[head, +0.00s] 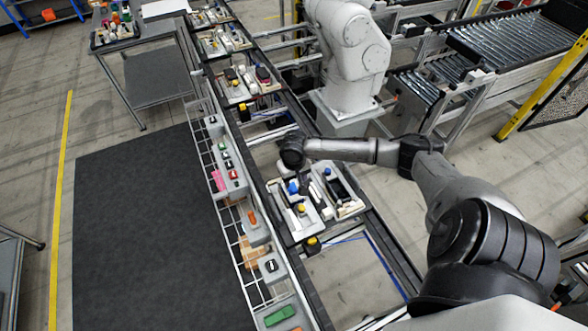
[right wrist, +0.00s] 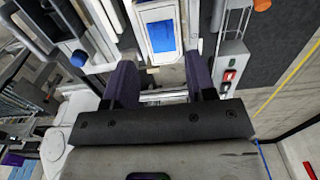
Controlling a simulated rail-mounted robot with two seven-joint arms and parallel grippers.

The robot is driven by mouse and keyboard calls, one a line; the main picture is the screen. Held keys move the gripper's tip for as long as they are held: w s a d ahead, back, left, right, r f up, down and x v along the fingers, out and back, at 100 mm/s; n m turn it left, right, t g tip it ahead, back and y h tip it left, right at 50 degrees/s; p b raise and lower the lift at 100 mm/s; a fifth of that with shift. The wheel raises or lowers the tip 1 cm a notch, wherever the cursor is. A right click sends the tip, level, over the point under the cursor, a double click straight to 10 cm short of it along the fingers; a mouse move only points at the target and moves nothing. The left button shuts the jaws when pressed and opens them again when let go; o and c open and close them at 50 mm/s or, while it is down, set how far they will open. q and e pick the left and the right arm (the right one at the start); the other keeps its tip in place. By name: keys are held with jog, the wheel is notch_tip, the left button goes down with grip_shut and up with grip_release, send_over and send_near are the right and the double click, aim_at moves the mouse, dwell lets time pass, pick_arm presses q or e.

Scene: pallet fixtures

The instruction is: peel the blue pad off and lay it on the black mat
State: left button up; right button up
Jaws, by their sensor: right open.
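The blue pad (right wrist: 162,37) is a flat blue rectangle on a white block (right wrist: 156,13) in the right wrist view. My right gripper (right wrist: 160,62) is open, its two dark fingers apart, with the pad just beyond the gap between the tips. I see nothing between the fingers. In the head view my right arm reaches in from the right, and its wrist (head: 292,150) is over the pallet fixtures; the fingertips are hard to make out there. The black mat (head: 140,235) lies flat on the floor at the left and looks bare. My left gripper is not in view.
A fixture tray (head: 290,230) with small parts stands on the rail line below the wrist. A wire rack (head: 222,205) with grey boxes and switches runs between the line and the mat. A white robot arm (head: 348,45) stands behind. A table (head: 150,75) is at the back left.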

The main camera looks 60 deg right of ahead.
aim_at(294, 189)
jog(key=shift+f, duration=3.45)
jog(key=shift+c, duration=0.4)
grip_shut()
